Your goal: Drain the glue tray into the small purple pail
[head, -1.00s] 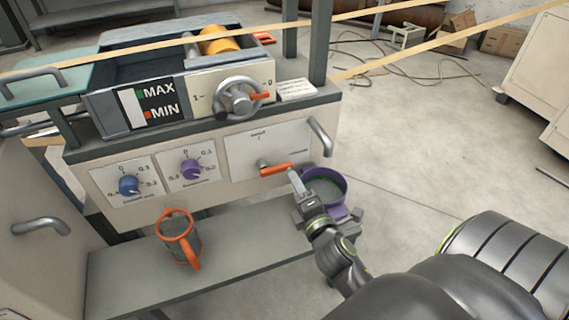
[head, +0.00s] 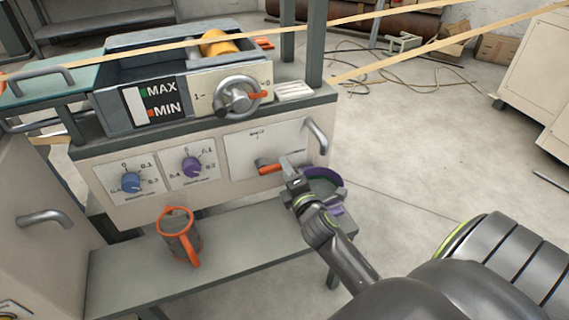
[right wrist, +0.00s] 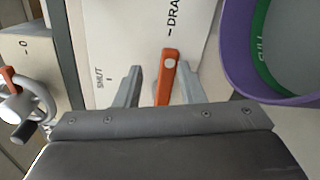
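The glue tray (head: 104,108) is the dark trough on top of the machine, with a MAX/MIN gauge on its front. An orange drain lever (head: 268,168) sits on the panel below; in the right wrist view the lever (right wrist: 168,75) stands between my fingers. My right gripper (right wrist: 160,88) is open around it, with a gap showing on the left side. The panel reads SHUT and, partly hidden, DRA. The small purple pail (head: 328,174) is below the panel's right end, partly hidden by my right gripper; its rim (right wrist: 228,70) shows right of the lever. My left gripper is not in view.
An orange-rimmed jug (head: 180,235) stands on the lower shelf (head: 235,255). A handwheel (head: 237,97) and blue (head: 131,182) and purple (head: 192,167) knobs are on the machine's front. A grey handle (head: 318,135) sticks out near my right gripper.

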